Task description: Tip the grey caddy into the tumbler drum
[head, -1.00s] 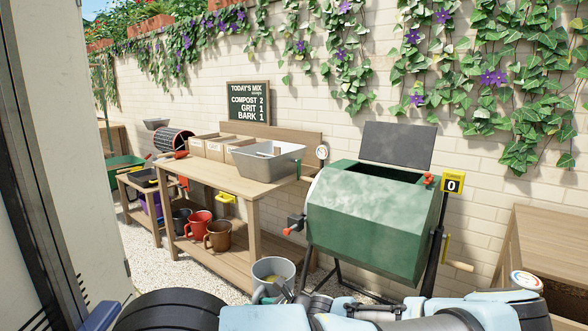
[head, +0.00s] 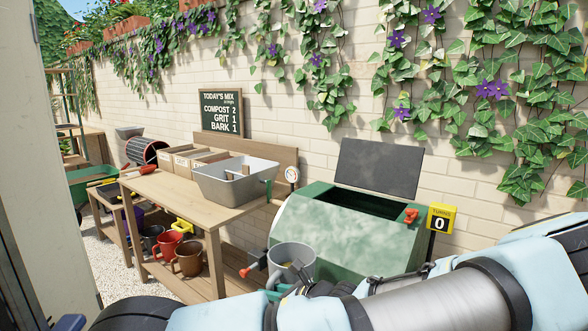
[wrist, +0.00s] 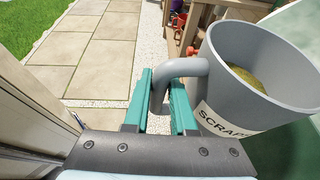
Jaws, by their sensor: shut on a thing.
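The grey caddy (head: 290,258) is a round bucket with a loop handle, held upright in front of the drum's lower left. In the wrist view the caddy (wrist: 262,75) carries a label reading "SCRAP" and holds yellowish-brown contents. My gripper (wrist: 166,98) has its teal fingers shut on the caddy's handle. In the head view the gripper is mostly hidden behind my arm and the caddy. The green tumbler drum (head: 345,232) stands behind and to the right of the caddy. Its dark lid (head: 378,170) is raised and its top opening is uncovered.
A wooden bench (head: 190,197) on the left bears a grey tub (head: 236,180) and several labelled boxes. A red latch (head: 411,215) sits by the opening. Mugs stand on the bench's lower shelf.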

